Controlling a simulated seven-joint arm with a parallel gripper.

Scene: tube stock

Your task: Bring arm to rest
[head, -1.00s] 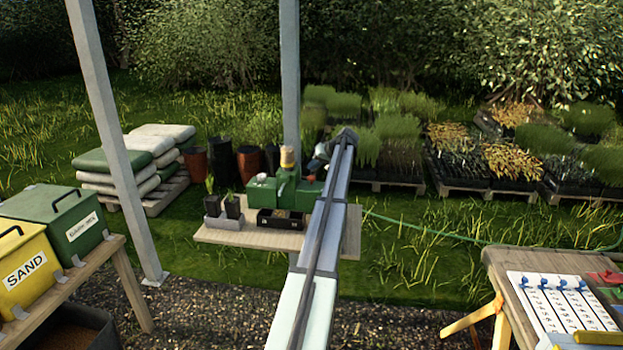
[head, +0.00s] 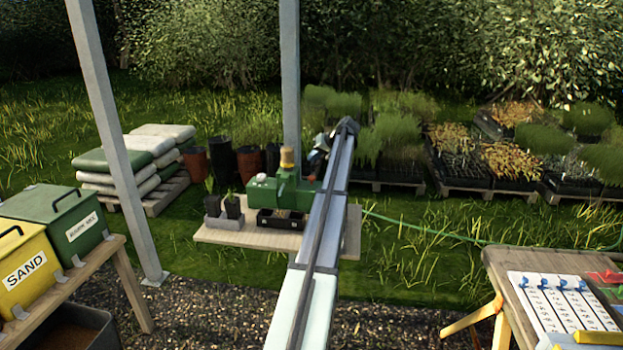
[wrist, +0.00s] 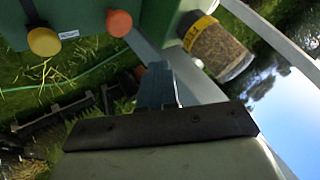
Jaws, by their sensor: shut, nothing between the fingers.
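My arm stretches from the bottom of the head view out over a small wooden bench (head: 232,238). Its far end bends down beside a green machine (head: 262,192). In the wrist view my gripper (wrist: 157,85) is shut and empty, its fingers together beyond a dark bar. The green machine also shows at the top of the wrist view (wrist: 75,18), with an orange and a yellow knob. A tube with a yellow band and brown filling (wrist: 218,50) is on the machine, up and right of the fingers and apart from them. In the head view the fingers cannot be made out clearly.
A grey post (head: 291,75) rises behind the machine. Yellow (head: 25,270) and green (head: 70,225) bins stand left. A table with a numbered board (head: 562,303) stands right.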

